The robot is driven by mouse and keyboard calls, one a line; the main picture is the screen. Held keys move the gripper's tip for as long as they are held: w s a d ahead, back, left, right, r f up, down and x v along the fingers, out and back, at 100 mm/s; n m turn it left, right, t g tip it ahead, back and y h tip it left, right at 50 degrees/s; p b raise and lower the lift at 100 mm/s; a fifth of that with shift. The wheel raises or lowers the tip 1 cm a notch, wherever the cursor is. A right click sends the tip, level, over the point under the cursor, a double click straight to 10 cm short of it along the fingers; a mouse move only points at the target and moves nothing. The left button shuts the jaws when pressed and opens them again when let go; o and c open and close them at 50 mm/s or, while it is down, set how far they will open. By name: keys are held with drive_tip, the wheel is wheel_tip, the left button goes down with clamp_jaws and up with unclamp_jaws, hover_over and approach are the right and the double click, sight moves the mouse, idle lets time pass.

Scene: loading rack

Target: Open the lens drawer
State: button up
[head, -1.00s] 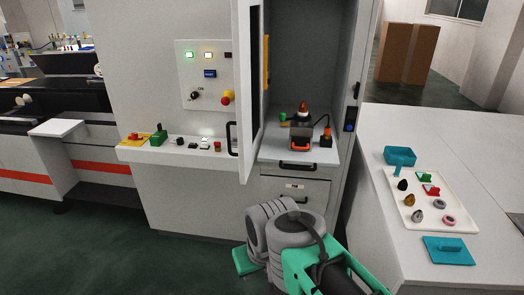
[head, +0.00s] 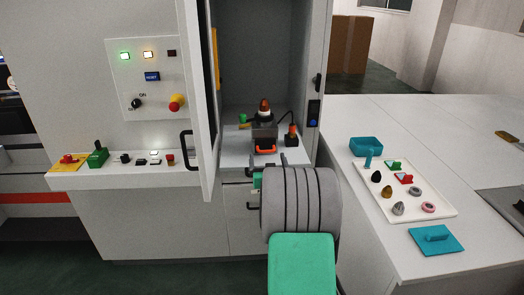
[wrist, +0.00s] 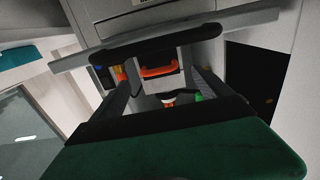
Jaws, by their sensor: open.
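The drawer fronts (head: 240,205) are below the cabinet's shelf in the head view, largely hidden behind my grey arm. A dark handle (head: 251,206) shows at their left, beside my arm. Which one is the lens drawer cannot be read. In the wrist view, which looks tilted, a drawer front (wrist: 130,14) with a pale label strip is at the top. A black bar, probably a drawer handle (wrist: 170,42), crosses near my gripper (wrist: 165,80). My gripper is open. Whether it touches the bar cannot be told; its fingertips are hidden in the head view.
The cabinet door (head: 197,100) stands open left of the drawers. A fixture with an orange handle (head: 265,149) sits on the shelf above. On the right, the counter (head: 350,220) holds a white tray (head: 440,207) of small parts, a teal box (head: 366,147) and a teal plate (head: 436,240).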

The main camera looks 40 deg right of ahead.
sight(267, 151)
drive_tip(key=p+x, duration=0.1)
drive_tip(key=x, duration=0.4)
drive_tip(key=shift+w+d, duration=0.2)
drive_tip(key=shift+d, duration=0.05)
clamp_jaws()
drive_tip(key=shift+s, duration=0.1)
idle(0.6)
